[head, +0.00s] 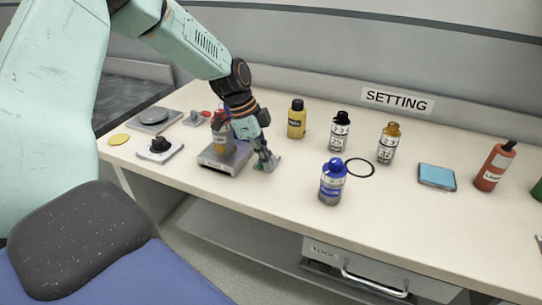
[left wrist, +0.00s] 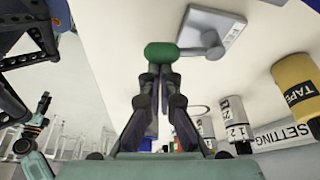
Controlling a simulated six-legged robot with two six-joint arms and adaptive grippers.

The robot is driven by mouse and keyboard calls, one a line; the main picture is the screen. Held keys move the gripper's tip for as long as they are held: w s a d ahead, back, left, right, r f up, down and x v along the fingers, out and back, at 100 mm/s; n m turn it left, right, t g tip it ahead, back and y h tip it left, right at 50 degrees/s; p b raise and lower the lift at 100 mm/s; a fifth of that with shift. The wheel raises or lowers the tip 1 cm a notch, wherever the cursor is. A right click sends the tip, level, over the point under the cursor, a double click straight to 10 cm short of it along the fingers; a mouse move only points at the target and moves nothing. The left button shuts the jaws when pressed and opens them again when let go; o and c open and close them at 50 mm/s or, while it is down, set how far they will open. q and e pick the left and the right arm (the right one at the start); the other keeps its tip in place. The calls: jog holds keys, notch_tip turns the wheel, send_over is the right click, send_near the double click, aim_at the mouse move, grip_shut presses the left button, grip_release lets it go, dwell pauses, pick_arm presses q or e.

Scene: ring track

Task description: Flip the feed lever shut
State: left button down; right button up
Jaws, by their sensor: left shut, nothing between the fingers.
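In the left wrist view, a green rounded grip (left wrist: 162,50) lies just at my left fingertips, and a short grey arm joins it to a round pivot on a grey plate (left wrist: 228,21). This looks like the feed lever. My left gripper (left wrist: 161,70) is shut and empty, its fingertips close against the green grip; whether they touch it I cannot tell. In the head view, my left gripper (head: 268,164) is low over the counter, beside a grey-based device (head: 221,162). The green grip is not clear there.
A yellow bottle (head: 296,121), a blue-capped bottle (head: 332,184) and other bottles stand to the right on the counter (head: 285,225). A black-knobbed plate (head: 158,154) and a small red-ended device (head: 197,118) stand left. Bare counter lies in front.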

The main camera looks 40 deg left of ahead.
pick_arm(q)
jog(key=shift+s+a+p, duration=0.25)
jog(key=shift+a+p, duration=0.1)
pick_arm(e)
jog(key=shift+r, duration=0.45)
pick_arm(q)
jog(key=shift+d, duration=0.1)
jog(key=shift+d+r, duration=0.15)
jog(key=shift+d, duration=0.1)
jog(key=d+r, duration=0.1)
jog(key=w+d+p, duration=0.1)
jog(key=d, duration=0.1)
jog(key=shift+r, duration=0.4)
jog(key=w+p+v, duration=0.1)
jog(key=p+v, duration=0.1)
jog(key=v, duration=0.6)
jog(key=shift+s+a+r, duration=0.25)
jog(key=shift+s+r, duration=0.05)
jog(key=shift+s, duration=0.05)
pick_arm(e)
jog(key=shift+w+d+r, duration=0.1)
jog(key=shift+d+r, duration=0.25)
jog(key=shift+r, duration=0.45)
jog(key=shift+d+r, duration=0.35)
jog(key=shift+r, duration=0.4)
